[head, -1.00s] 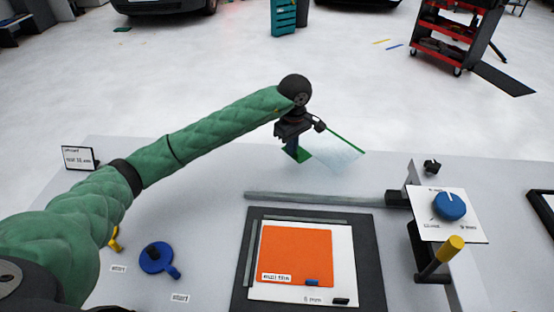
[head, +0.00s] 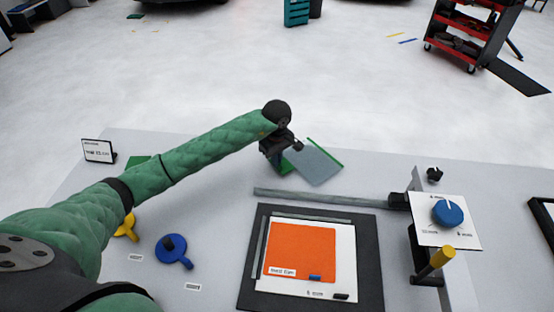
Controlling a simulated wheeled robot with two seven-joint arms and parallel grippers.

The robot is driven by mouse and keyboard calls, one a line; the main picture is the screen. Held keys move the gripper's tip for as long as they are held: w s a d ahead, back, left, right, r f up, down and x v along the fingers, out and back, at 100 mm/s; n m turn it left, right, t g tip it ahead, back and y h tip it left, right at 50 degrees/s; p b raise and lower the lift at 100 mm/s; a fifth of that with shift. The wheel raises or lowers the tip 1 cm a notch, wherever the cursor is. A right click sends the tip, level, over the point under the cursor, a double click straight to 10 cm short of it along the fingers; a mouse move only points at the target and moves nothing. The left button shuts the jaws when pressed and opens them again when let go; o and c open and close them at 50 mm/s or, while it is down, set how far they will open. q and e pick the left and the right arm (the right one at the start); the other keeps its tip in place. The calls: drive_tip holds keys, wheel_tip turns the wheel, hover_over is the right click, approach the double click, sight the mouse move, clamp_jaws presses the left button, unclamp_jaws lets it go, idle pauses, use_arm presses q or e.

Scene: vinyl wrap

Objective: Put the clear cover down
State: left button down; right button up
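The clear cover (head: 316,165) is a see-through sheet with green edge strips, at the back of the table. My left gripper (head: 283,165) is at the cover's left edge, over the back of the table. Its fingertips are small and partly hidden by the wrist, so I cannot tell whether they are closed on the cover. The cover appears tilted, and whether it touches the table is unclear. My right gripper is not in view.
In front lies a dark-framed board (head: 370,260) with an orange sheet (head: 300,250). A grey bar (head: 320,197) lies between board and cover. A blue knob panel (head: 446,215) stands at right. Blue (head: 171,252) and yellow (head: 127,230) tools lie at left.

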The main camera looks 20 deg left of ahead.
use_arm(q)
drive_tip(key=shift+f, duration=0.75)
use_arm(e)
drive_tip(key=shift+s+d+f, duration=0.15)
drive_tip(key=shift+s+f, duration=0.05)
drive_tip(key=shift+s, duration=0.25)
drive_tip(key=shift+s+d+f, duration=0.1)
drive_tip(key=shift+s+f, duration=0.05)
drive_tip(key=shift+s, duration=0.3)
use_arm(q)
drive_tip(key=shift+f, duration=0.1)
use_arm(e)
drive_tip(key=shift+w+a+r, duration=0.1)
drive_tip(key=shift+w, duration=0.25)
use_arm(q)
drive_tip(key=c, duration=1.6)
unclamp_jaws()
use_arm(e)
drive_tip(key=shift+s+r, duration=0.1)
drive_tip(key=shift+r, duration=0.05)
